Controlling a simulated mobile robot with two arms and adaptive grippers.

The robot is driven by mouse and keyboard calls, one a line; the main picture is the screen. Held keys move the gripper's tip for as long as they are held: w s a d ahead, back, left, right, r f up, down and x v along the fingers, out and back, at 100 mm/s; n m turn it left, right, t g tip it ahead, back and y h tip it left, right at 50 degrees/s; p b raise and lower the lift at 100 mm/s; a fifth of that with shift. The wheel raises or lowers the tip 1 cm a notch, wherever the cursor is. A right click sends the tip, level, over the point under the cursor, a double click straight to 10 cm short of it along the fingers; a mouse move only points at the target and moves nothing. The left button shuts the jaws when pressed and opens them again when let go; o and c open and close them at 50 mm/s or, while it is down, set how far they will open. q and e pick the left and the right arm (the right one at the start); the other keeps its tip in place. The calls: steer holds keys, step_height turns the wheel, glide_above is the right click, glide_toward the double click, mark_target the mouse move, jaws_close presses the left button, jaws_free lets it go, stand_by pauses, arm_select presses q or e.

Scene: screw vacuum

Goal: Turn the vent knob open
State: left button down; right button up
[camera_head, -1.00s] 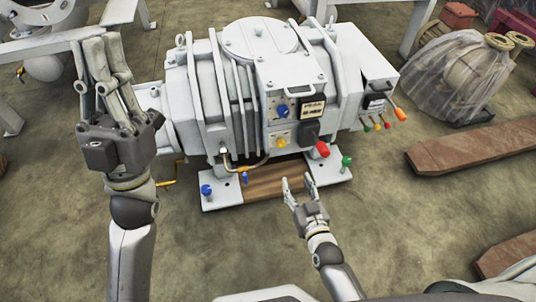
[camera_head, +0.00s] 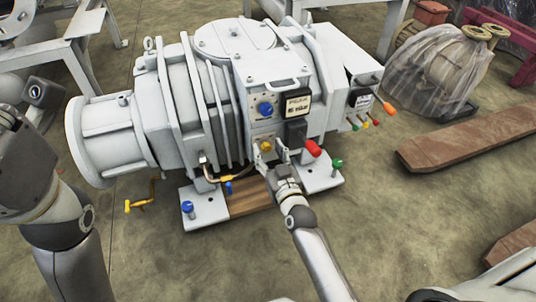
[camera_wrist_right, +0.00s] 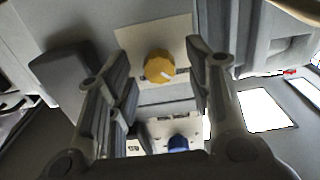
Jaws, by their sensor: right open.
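A yellow knob (camera_head: 266,145) sits on a pale plate on the front of the grey vacuum pump, below a blue knob (camera_head: 265,109). My right gripper (camera_head: 272,153) is open in front of the yellow knob. In the right wrist view the yellow knob (camera_wrist_right: 160,66) shows between the two spread fingers, with a gap on each side. A white mark is on its face. The blue knob also shows in the right wrist view (camera_wrist_right: 178,143), lower down. I cannot read which knob is labelled vent. My left arm (camera_head: 65,235) enters at the left; its fingers are not visible.
A black box (camera_head: 296,133) with a red-ended handle (camera_head: 313,149) is right of the yellow knob. A brass pipe (camera_head: 232,178) runs low at the left. Coloured levers (camera_head: 366,121) are on the pump's right side. Open floor lies in front.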

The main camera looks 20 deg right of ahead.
steer(key=shift+w, duration=0.5)
steer(key=c, duration=1)
